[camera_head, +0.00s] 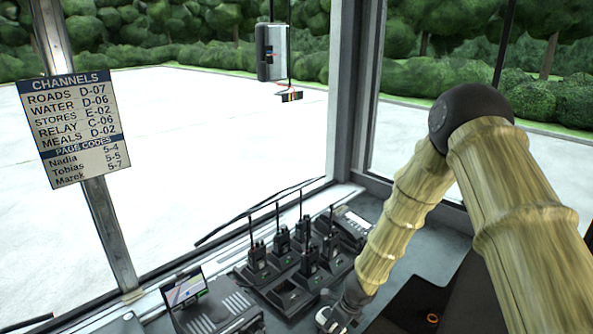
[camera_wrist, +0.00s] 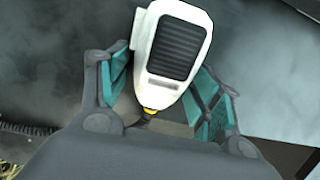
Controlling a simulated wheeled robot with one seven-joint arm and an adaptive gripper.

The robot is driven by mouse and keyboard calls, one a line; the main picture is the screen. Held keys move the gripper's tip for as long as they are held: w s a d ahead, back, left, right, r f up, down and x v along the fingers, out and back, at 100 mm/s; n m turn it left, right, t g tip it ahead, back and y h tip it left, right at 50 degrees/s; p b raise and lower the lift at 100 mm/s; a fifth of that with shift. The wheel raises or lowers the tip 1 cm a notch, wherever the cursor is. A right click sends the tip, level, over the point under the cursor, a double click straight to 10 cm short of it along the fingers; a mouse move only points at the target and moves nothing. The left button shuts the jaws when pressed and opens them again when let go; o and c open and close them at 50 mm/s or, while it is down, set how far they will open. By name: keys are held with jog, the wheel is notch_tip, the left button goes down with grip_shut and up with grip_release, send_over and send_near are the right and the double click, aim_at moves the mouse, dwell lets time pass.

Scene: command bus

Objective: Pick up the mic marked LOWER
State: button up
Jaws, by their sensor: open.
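A white hand mic (camera_wrist: 174,45) with a dark ribbed grille lies between my gripper's fingers in the wrist view. Its narrow end points toward my palm and has a yellow fitting. No LOWER marking can be read on the face that shows. My gripper (camera_wrist: 165,85) is open, with one teal-padded finger on each side of the mic. The left pad is close to it; whether it touches, I cannot tell. In the head view my gripper (camera_head: 345,308) is low at the desk, right of the radios, and a small white shape there is partly hidden.
Several handheld radios (camera_head: 306,262) with upright antennas stand in a charger rack left of my arm. A desk phone (camera_head: 352,226) is behind them, and a small screen (camera_head: 186,290) stands at left. A channels sign (camera_head: 73,130) hangs on the window post.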

jog(key=c, duration=0.7)
jog(key=shift+r, duration=0.1)
jog(key=shift+r, duration=0.1)
jog(key=shift+r+p, duration=3.85)
jog(key=shift+p, duration=0.45)
